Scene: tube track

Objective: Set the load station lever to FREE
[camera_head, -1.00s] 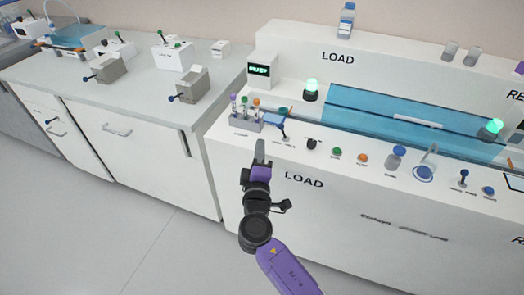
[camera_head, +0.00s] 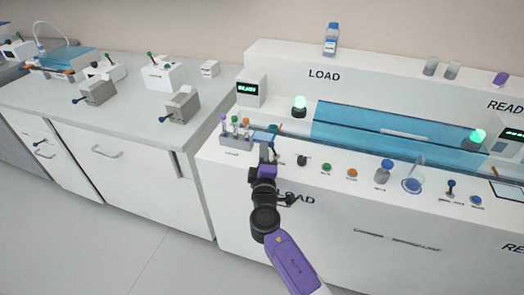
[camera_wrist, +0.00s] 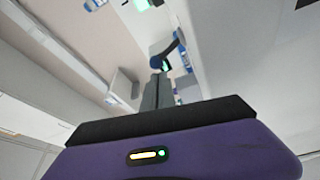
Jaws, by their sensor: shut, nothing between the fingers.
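The white load station (camera_head: 225,160) stands right of centre in the head view, with LOAD on its front and back panels. My gripper (camera_head: 264,150) is at its front edge, just right of the tube rack, with its fingers shut and empty. In the wrist view the shut fingertips (camera_wrist: 158,80) point at a dark blue lever (camera_wrist: 176,41) with a round knob, close to the tips. I cannot tell whether they touch. In the head view the lever is mostly hidden by my gripper, and its setting cannot be read.
A rack (camera_head: 237,140) with several capped tubes sits left of my gripper. A black knob (camera_head: 302,160), a green button (camera_head: 327,167) and an orange button (camera_head: 352,173) lie to the right. A display box (camera_head: 250,89) and a green lamp (camera_head: 299,105) stand behind. Floor in front is clear.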

